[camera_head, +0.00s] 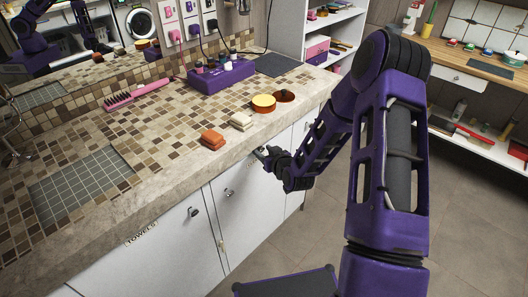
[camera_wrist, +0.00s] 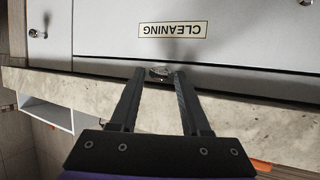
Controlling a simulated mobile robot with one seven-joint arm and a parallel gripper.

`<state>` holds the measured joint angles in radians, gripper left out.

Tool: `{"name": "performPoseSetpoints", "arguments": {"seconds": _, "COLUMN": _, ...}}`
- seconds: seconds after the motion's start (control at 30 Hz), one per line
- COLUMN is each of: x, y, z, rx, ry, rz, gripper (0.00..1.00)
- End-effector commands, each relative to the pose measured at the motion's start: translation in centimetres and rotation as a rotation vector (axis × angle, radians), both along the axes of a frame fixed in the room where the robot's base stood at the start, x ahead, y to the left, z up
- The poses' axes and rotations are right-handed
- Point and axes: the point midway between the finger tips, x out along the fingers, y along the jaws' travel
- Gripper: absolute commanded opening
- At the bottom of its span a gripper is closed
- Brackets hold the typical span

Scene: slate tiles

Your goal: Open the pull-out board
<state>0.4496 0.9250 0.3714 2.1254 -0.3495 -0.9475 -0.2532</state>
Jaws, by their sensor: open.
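My gripper (camera_head: 264,152) is at the front edge of the counter in the head view, under the overhang. In the wrist view, which is upside down, its two fingers (camera_wrist: 159,72) are open and reach along the counter edge. A small metal knob (camera_wrist: 158,70) shows between the fingertips, apart from or barely touching them; I cannot tell which. It sits at the narrow strip between the counter and the door labelled CLEANING (camera_wrist: 176,29). The pull-out board itself is not clearly distinguishable; the arm hides this spot in the head view.
White cabinet doors with knobs (camera_head: 193,211) and a TOWELS label (camera_head: 141,233) are below the stone counter (camera_head: 160,205). On it are orange soap (camera_head: 212,139), cream soap (camera_head: 241,121), round tins (camera_head: 263,103), a purple box (camera_head: 221,76) and a pink brush (camera_head: 138,95). Tiled floor is open at right.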

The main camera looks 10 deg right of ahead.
Motion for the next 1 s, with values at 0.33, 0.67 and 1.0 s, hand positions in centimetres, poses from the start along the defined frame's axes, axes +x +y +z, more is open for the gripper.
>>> {"name": "performPoseSetpoints", "arguments": {"seconds": 0.33, "x": -0.01, "y": -0.01, "z": -0.01, "rx": 0.0, "ry": 0.0, "rz": 0.0, "gripper": 0.2}}
{"name": "performPoseSetpoints", "arguments": {"seconds": 0.67, "x": 0.0, "y": -0.08, "z": 0.0, "rx": -0.001, "ry": 0.0, "rz": -0.002, "gripper": 0.0}}
{"name": "performPoseSetpoints", "arguments": {"seconds": 1.0, "x": 0.0, "y": -0.15, "z": 0.0, "rx": -0.001, "ry": 0.0, "rz": -0.003, "gripper": 0.0}}
